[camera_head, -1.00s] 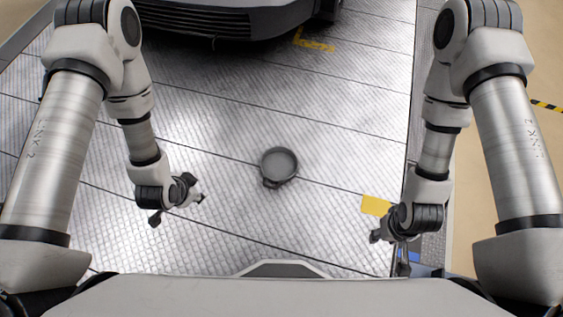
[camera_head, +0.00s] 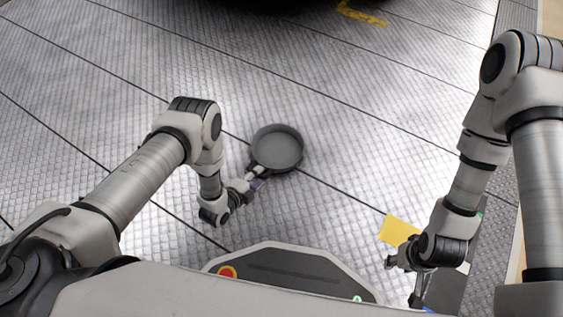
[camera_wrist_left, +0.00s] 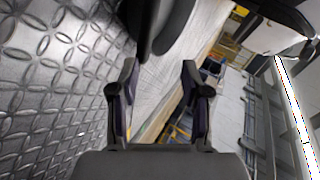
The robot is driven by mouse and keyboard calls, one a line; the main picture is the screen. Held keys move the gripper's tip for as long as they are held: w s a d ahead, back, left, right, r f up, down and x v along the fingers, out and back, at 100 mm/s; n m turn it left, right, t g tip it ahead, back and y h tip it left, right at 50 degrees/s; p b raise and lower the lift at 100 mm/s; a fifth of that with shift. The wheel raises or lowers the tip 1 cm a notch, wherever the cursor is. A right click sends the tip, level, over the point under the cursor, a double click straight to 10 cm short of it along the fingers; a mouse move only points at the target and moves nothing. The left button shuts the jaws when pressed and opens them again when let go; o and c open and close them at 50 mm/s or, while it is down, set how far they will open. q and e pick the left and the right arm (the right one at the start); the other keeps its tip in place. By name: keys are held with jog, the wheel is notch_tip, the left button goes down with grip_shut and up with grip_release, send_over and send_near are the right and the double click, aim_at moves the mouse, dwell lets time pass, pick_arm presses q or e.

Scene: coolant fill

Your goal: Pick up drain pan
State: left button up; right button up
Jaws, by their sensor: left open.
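The drain pan (camera_head: 277,147) is a round, dark grey, shallow dish on the metal floor in the head view, with a short handle or lug on its near left side. My left gripper (camera_head: 256,182) is at the near left side of the pan, close to that lug; whether they touch is unclear. In the left wrist view my left gripper (camera_wrist_left: 158,85) is open with nothing between its fingers. The dark edge of the pan (camera_wrist_left: 170,30) lies just beyond the fingertips. My right gripper (camera_head: 391,262) is far from the pan, and its finger opening is unclear.
The patterned metal floor (camera_head: 90,60) is clear around the pan. A yellow patch (camera_head: 396,229) lies near my right gripper. A yellow floor marking (camera_head: 360,14) and the dark underside of a vehicle (camera_head: 260,4) show at the top.

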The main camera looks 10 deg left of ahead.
aim_at(266, 176)
pick_arm(q)
jog(key=shift+s+f, duration=0.2)
jog(key=shift+f, duration=0.3)
jog(key=shift+s+f, duration=0.2)
jog(key=shift+f, duration=0.25)
jog(key=b+x, duration=0.2)
jog(key=x, duration=0.1)
jog(key=b+x, duration=0.3)
jog(key=x, duration=0.1)
jog(key=shift+s+d+f, duration=0.1)
jog(key=shift+f, duration=0.2)
jog(key=shift+w, duration=0.2)
jog(key=shift+r, duration=0.15)
pick_arm(e)
notch_tip(266, 176, down, 6)
pick_arm(q)
grip_shut()
pick_arm(e)
jog(key=shift+w+f, duration=0.1)
